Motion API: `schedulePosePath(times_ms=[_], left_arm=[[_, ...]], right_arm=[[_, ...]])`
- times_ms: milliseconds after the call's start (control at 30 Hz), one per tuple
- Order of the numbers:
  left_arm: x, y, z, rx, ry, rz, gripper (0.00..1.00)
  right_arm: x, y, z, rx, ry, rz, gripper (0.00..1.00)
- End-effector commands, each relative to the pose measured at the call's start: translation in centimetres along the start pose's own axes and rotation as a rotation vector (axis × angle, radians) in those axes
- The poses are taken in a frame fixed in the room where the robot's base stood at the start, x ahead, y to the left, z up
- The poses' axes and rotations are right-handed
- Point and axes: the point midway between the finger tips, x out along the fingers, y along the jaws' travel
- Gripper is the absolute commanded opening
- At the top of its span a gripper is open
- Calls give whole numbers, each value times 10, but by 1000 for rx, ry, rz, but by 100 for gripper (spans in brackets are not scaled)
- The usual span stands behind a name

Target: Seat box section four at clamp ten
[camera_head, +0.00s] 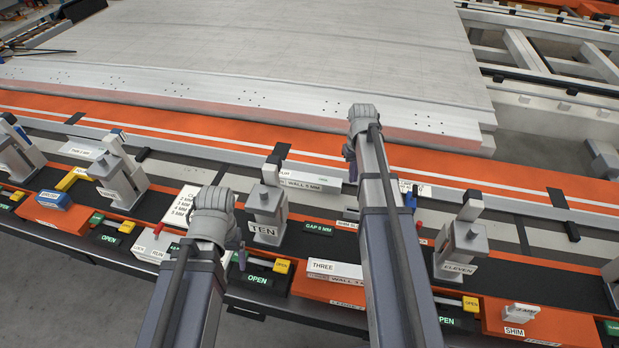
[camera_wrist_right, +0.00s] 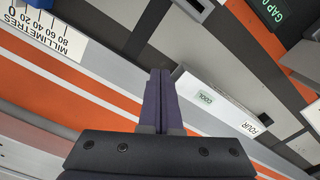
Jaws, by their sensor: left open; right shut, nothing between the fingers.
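Box section four (camera_head: 315,177) is a pale bar labelled FOUR and WALL 5 MM, lying behind clamp ten near the orange rail. In the right wrist view the section (camera_wrist_right: 215,103) shows a small green COOL display. My left gripper (camera_head: 222,205) is open, left of clamp ten.
Box section three (camera_head: 333,268) rests on an orange block in front. Clamp eleven (camera_head: 460,245) stands to the right, a shim (camera_head: 520,315) near it. A blue block (camera_head: 54,199) is at left. The large panel (camera_head: 250,55) fills the back. A millimetre scale (camera_wrist_right: 45,30) shows in the wrist view.

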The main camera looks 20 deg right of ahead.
Motion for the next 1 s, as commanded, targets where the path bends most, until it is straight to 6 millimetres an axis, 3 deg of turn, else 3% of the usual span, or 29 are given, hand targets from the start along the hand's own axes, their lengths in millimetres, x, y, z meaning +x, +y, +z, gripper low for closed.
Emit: schedulePosePath(times_ms=[433,1000], left_arm=[[-37,-4,2,0,0,0,79],[-36,-4,2,0,0,0,79]], right_arm=[[-37,0,0,0,0,0,0],[-37,0,0,0,0,0,0]])
